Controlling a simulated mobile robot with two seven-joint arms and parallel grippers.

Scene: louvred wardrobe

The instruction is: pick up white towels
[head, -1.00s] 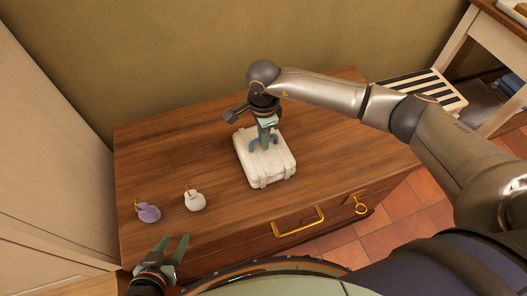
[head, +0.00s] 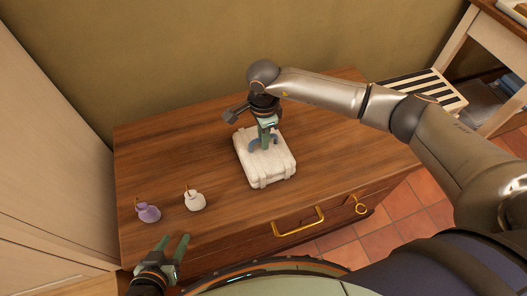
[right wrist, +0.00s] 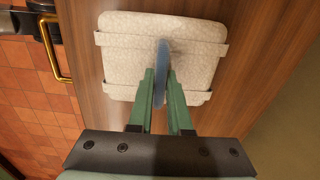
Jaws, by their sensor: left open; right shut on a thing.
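A bundle of white towels (head: 265,167) with two bands lies on the wooden dresser top, and it also shows in the right wrist view (right wrist: 125,60). My right gripper (head: 263,142) is above the towels, pointing down. In the right wrist view its green fingers (right wrist: 162,95) are shut on a blue-grey upright handle (right wrist: 163,60) that stands at the middle of the towels. The towels appear to rest on the dresser. My left gripper (head: 173,246) is open and empty at the dresser's front left edge.
A purple pouch-like item (head: 149,212) and a white one (head: 194,200) stand on the dresser (head: 200,150) at the left. Gold handles (head: 298,221) are on its front. A black-and-white striped thing (head: 432,90) is at the right. The dresser's back right is clear.

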